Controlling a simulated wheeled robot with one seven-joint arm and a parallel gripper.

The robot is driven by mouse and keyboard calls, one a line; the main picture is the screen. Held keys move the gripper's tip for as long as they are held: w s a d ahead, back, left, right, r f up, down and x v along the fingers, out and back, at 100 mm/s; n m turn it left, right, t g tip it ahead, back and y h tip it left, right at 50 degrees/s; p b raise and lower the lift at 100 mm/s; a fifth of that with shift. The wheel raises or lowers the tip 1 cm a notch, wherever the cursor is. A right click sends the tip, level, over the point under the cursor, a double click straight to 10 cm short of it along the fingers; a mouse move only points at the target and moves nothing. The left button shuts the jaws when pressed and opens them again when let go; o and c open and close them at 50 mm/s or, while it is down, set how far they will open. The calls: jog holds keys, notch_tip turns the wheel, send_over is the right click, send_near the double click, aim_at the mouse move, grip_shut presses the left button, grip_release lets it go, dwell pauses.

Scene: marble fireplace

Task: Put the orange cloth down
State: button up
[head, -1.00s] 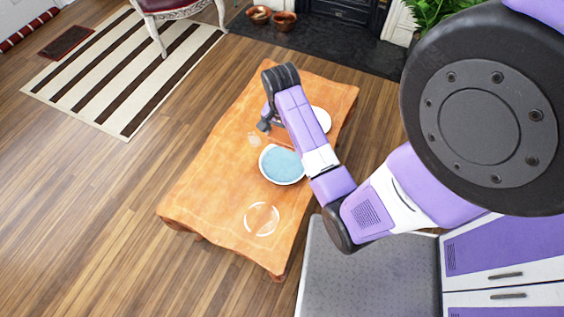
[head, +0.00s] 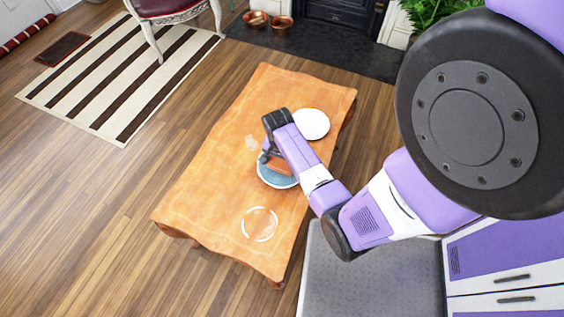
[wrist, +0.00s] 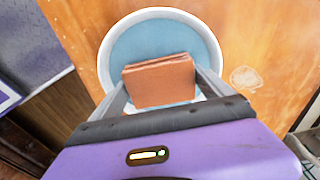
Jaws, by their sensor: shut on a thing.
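The orange cloth (wrist: 160,82) is a folded, flat rectangle held between the two fingers of my gripper (wrist: 164,88) in the wrist view. In the head view the cloth (head: 280,166) shows partly below the wrist, over the blue bowl (head: 262,178). In the wrist view the bowl (wrist: 128,48), with a white rim and blue inside, lies behind the cloth. I cannot tell whether the cloth touches the bowl. My gripper (head: 269,160) is partly hidden by the arm in the head view.
The table's left side is bare.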

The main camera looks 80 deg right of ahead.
jog(key=shift+f, duration=0.15)
jog(key=o, duration=0.9)
